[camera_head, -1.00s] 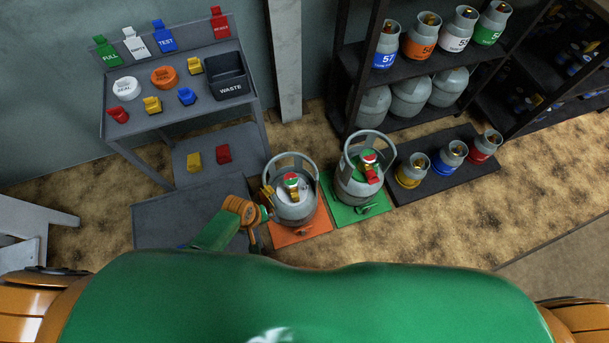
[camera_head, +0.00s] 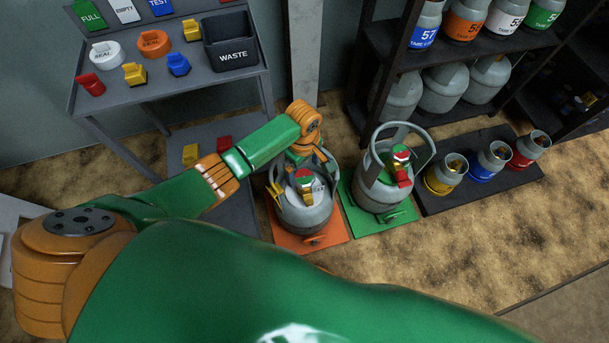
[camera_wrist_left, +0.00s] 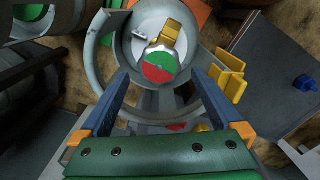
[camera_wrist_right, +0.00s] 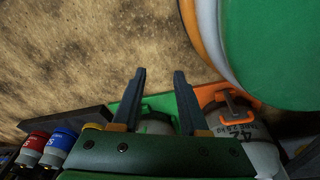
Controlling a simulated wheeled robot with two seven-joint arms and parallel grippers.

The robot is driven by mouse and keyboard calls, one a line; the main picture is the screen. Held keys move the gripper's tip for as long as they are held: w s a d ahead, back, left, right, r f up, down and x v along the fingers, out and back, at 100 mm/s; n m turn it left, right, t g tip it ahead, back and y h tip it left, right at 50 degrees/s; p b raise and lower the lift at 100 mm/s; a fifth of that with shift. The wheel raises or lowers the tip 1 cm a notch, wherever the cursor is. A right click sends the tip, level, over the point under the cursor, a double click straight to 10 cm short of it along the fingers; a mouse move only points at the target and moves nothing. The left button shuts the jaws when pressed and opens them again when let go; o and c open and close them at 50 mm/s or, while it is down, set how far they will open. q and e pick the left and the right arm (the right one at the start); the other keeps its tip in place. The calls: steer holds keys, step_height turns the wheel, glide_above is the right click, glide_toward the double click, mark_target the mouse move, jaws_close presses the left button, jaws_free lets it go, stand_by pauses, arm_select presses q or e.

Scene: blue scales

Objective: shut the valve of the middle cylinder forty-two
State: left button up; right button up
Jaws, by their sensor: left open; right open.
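Cylinder forty-two (camera_head: 318,213) is a grey cylinder with a collar, upright on an orange mat (camera_head: 290,241). Its number shows in the right wrist view (camera_wrist_right: 240,143). Its valve has a red and green round handle (camera_head: 304,176) over a yellow body. The left wrist view shows this handle (camera_wrist_left: 160,66) from above. My left gripper (camera_wrist_left: 158,80) is open above the cylinder, its fingers on either side of the handle, with no visible grip. In the head view my left arm hides part of the collar. My right gripper (camera_wrist_right: 160,75) is open and empty, pointing over bare floor.
A similar cylinder (camera_head: 378,195) stands right of it on a green mat (camera_head: 410,213). Small yellow, blue and red-banded cylinders stand on a dark mat (camera_head: 470,195). A bench with a waste bin (camera_head: 233,58) is at back left, a shelf rack (camera_head: 400,45) behind.

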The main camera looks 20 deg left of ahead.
mark_target(304, 178)
arm_select(q)
step_height(304, 178, down, 3)
steer(key=shift+r+b, duration=0.2)
steer(key=shift+b, duration=0.3)
steer(key=shift+f, duration=0.2)
arm_select(e)
steer(key=shift+w+a, duration=0.65)
steer(key=shift+w, duration=0.05)
arm_select(q)
steer(key=c, duration=1.2)
steer(key=shift+c, duration=0.2)
arm_select(e)
steer(key=shift+r, duration=0.1)
